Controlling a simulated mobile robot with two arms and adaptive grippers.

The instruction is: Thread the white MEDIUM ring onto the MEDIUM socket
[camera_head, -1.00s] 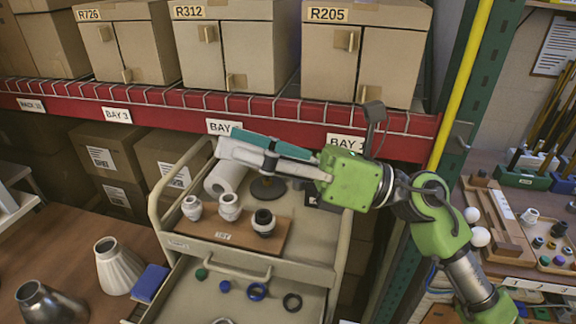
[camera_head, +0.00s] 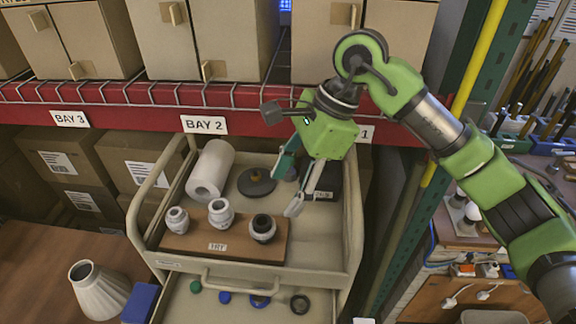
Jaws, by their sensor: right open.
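Three pale sockets stand upright in a row on a brown board in the cart's top tray: a left one (camera_head: 177,220), a middle one (camera_head: 221,215) and a right one (camera_head: 262,229) with a dark top. I cannot tell which is the medium one. My right gripper (camera_head: 288,192) is open and empty above the tray, pointing down, to the right of and behind the right socket. I cannot make out the white medium ring in this view. My left gripper is not in view.
The open drawer (camera_head: 235,312) below holds a green piece (camera_head: 196,286), a blue piece (camera_head: 225,297), a blue ring (camera_head: 260,301) and a dark ring (camera_head: 300,304). A white roll (camera_head: 211,171) and a dark round base (camera_head: 257,182) lie behind the board. The red shelf beam (camera_head: 150,95) runs behind.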

